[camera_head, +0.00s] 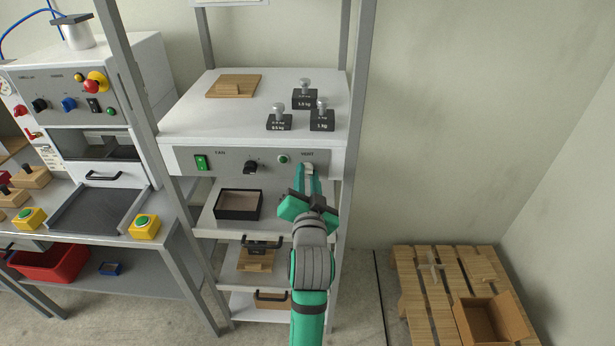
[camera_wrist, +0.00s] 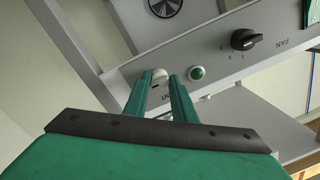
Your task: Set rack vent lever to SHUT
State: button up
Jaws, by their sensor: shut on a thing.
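The rack's grey control panel (camera_head: 225,162) carries a vent lever with a pale, rounded knob (camera_head: 307,167) at its right end, under a label that seems to read VENT. My gripper (camera_head: 309,174) reaches up to the panel from below, its green fingers shut on the lever. In the wrist view the pale lever knob (camera_wrist: 159,75) shows between the tips of my gripper (camera_wrist: 162,80). The fingers hide most of the lever and its markings, so I cannot tell which setting it points to.
On the same panel are a green indicator (camera_head: 283,158), a black fan knob (camera_head: 251,167) and a green switch (camera_head: 201,162). Several black weights (camera_head: 279,122) and a wooden board (camera_head: 233,86) sit on the rack top. A black-edged box (camera_head: 239,204) stands on the shelf below.

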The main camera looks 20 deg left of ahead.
jog(key=shift+d+r, duration=0.1)
jog(key=shift+d, duration=0.05)
jog(key=n, duration=0.3)
jog(key=shift+r+n, duration=0.15)
jog(key=shift+n, duration=0.15)
jog(key=n, duration=0.5)
jog(key=shift+r+h, duration=0.15)
jog(key=shift+h, duration=0.25)
jog(key=n, duration=0.4)
jog(key=shift+n, duration=0.3)
jog(key=shift+n+h, duration=0.3)
jog(key=shift+n, duration=1.7)
jog(key=o, duration=0.9)
jog(key=shift+o, duration=0.6)
